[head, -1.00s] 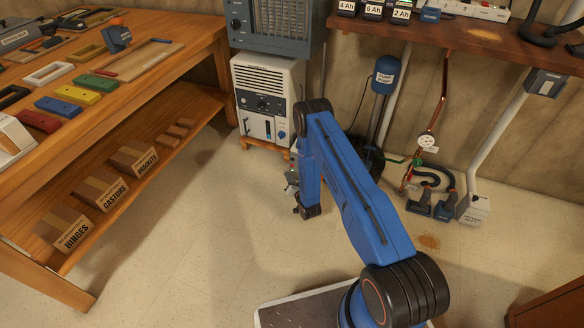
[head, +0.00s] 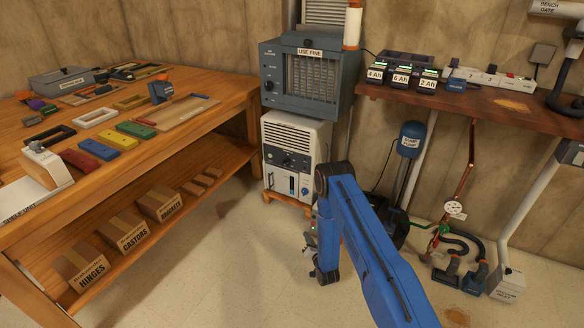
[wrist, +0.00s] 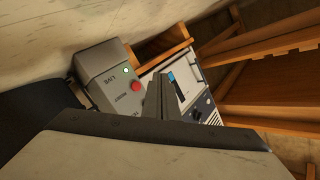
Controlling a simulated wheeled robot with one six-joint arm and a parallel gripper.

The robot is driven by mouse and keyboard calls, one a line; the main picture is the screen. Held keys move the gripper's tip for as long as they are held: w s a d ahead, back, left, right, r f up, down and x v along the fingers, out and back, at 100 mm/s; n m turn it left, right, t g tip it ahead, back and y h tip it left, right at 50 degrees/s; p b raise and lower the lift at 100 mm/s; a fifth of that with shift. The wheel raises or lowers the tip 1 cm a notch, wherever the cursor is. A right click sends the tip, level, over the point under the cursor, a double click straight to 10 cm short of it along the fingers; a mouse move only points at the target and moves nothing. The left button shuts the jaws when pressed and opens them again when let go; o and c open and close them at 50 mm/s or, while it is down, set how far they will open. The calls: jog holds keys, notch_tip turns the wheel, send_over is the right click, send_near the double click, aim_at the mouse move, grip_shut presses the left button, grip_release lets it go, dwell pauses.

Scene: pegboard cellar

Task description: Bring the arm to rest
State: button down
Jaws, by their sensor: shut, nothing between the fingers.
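My blue arm (head: 368,245) reaches forward in the head view, its far end bent down in front of the white floor unit. In that view its end is small and partly hidden by the arm, so the fingers are not clear. In the wrist view my gripper (wrist: 160,97) is shut, the fingers together with nothing between them. The fingers overlap the white unit (wrist: 192,92) and a grey box (wrist: 108,82) with a red button and a green light in that picture. I cannot tell how close they are, and no contact shows.
A wooden workbench (head: 205,119) with a lower shelf of cartons stands left. The white unit (head: 296,146) and a grey heater-like box above it stand behind the arm. A wall shelf (head: 465,112), a pump and hoses (head: 448,265) are right. Floor between bench and arm is clear.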

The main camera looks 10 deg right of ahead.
jog(key=w+d+r+n+g+h, duration=0.1)
jog(key=w+r, duration=0.3)
jog(key=r, duration=0.8)
jog(key=w+d+r+n+g, duration=0.15)
jog(key=w+r, duration=0.25)
jog(key=r, duration=0.9)
jog(key=s+d+r+g, duration=0.1)
jog(key=s+r, duration=0.2)
jog(key=r, duration=0.4)
jog(key=s+r+g+h, duration=0.1)
jog(key=s+r, duration=0.2)
jog(key=r, duration=0.5)
jog(key=s+d+r+g, duration=0.1)
jog(key=s+r, duration=0.3)
jog(key=r, duration=0.3)
jog(key=s+d+r+n+g, duration=0.1)
jog(key=s+r, duration=0.7)
jog(key=s, duration=0.2)
jog(key=s+d+r+n+g, duration=0.1)
jog(key=s+r+g, duration=0.1)
jog(key=s+r, duration=0.7)
jog(key=s+r+n+g, duration=0.1)
jog(key=s+g, duration=0.2)
jog(key=s, duration=3)
jog(key=shift+s+d+h, duration=0.15)
jog(key=shift+d+h, duration=0.15)
jog(key=shift+d, duration=0.05)
jog(key=shift+r, duration=0.1)
